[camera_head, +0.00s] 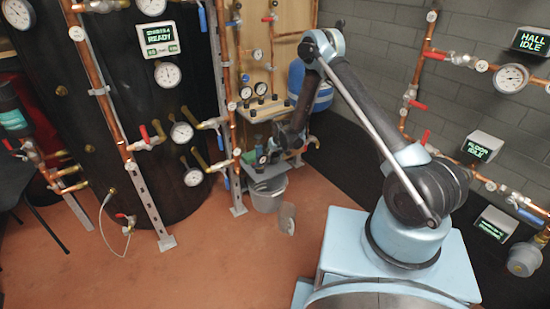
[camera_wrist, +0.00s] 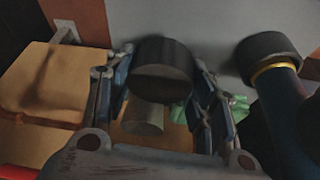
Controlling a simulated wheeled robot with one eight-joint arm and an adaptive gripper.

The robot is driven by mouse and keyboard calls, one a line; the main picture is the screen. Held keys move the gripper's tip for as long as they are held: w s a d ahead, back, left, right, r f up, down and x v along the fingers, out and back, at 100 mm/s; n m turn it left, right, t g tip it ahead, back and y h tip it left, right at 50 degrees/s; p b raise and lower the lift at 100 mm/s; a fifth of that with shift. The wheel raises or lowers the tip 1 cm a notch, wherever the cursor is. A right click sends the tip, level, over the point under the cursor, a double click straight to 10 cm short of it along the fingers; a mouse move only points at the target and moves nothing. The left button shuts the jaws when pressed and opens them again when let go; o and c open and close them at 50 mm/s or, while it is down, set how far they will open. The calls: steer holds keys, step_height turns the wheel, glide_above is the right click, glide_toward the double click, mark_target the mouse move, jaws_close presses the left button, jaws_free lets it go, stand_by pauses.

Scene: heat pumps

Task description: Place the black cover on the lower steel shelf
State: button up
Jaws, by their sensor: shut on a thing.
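My gripper (camera_wrist: 163,80) is shut on the black cover (camera_wrist: 162,68), a dark short cylinder between its two fingers in the wrist view. In the head view my gripper (camera_head: 276,146) is low, beside the wall pipes, just above the lower steel shelf (camera_head: 268,184). The cover cannot be made out clearly there. A grey flat surface (camera_wrist: 180,20) lies behind the cover in the wrist view; I cannot tell whether the cover touches it. A dark cap with a brass ring on a blue body (camera_wrist: 272,60) stands to the right of the fingers.
An upper shelf (camera_head: 263,111) with several small black-topped things is above my gripper. A grey bucket (camera_head: 268,202) is under the lower shelf. Copper pipes (camera_head: 228,80) and a blue tank (camera_head: 310,90) are close by. The red floor in front is mostly clear.

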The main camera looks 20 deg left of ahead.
steer(key=shift+f, duration=0.3)
steer(key=o, duration=0.9)
steer(key=shift+c, duration=0.2)
